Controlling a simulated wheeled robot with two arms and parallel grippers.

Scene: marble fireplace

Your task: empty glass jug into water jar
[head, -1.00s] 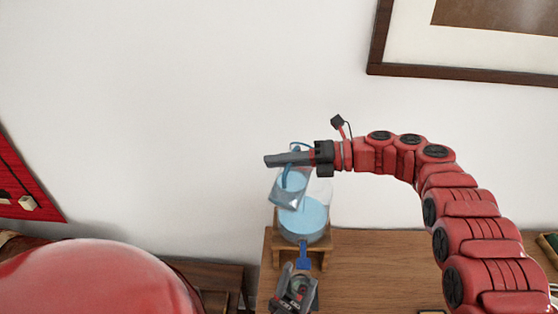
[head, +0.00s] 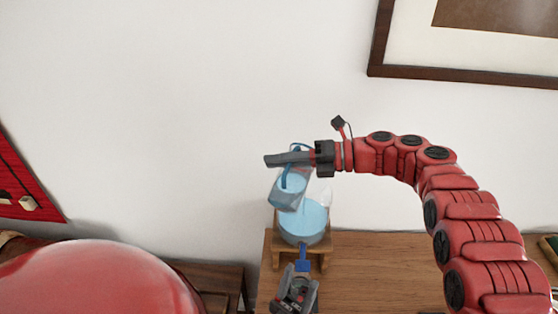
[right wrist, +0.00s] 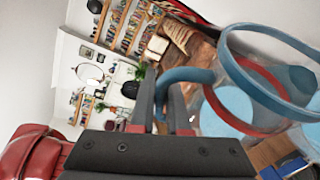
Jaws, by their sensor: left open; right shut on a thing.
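The glass jug (head: 289,190), with a blue handle and pale blue water inside, hangs tilted above the water jar (head: 303,228). The clear jar holds pale blue water and has a blue tap (head: 303,257) at its front. My right gripper (head: 288,159) is shut on the jug's handle. The right wrist view shows the handle (right wrist: 186,77) at the fingers and the jug's blue rim (right wrist: 268,70) to the right. I cannot tell whether water is flowing.
The jar stands on a small wooden stand (head: 323,249) on the wooden table (head: 383,262). Bare tabletop lies right of the stand, below my right arm. A framed picture (head: 470,45) hangs on the white wall. A red panel (head: 25,178) is at the left.

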